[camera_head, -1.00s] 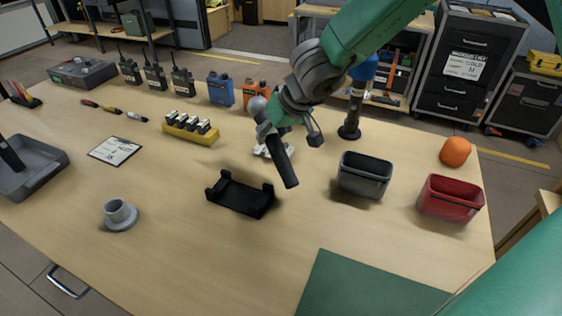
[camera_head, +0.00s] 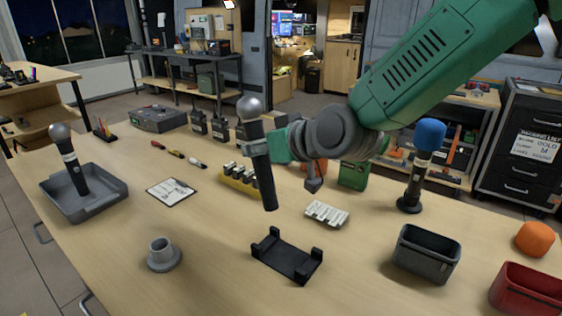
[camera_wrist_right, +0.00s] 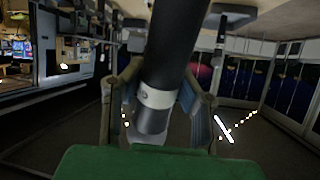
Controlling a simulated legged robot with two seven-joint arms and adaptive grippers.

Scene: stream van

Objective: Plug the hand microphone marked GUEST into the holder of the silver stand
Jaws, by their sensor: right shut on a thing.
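My right gripper (camera_head: 264,143) is shut on a hand microphone (camera_head: 262,178) with a round grey head and a dark handle. It holds it above the table, nearly upright, head up, behind the black cradle. In the right wrist view the microphone (camera_wrist_right: 172,60) passes between the fingers (camera_wrist_right: 155,105), with a pale band; no GUEST marking is readable. A grey stand (camera_head: 162,256), a short open cup on a round base, stands empty at the front left, apart from the microphone. A second microphone (camera_head: 74,172) with a pale band leans in the grey tray (camera_head: 95,205). My left gripper is out of view.
A black cradle (camera_head: 287,258) lies empty right of the grey stand. A blue-topped microphone (camera_head: 424,160) stands upright at the back right. A grey bin (camera_head: 425,255), a red bin (camera_head: 528,292) and an orange ball (camera_head: 534,239) are at the right. A white card (camera_head: 171,189) lies behind the stand.

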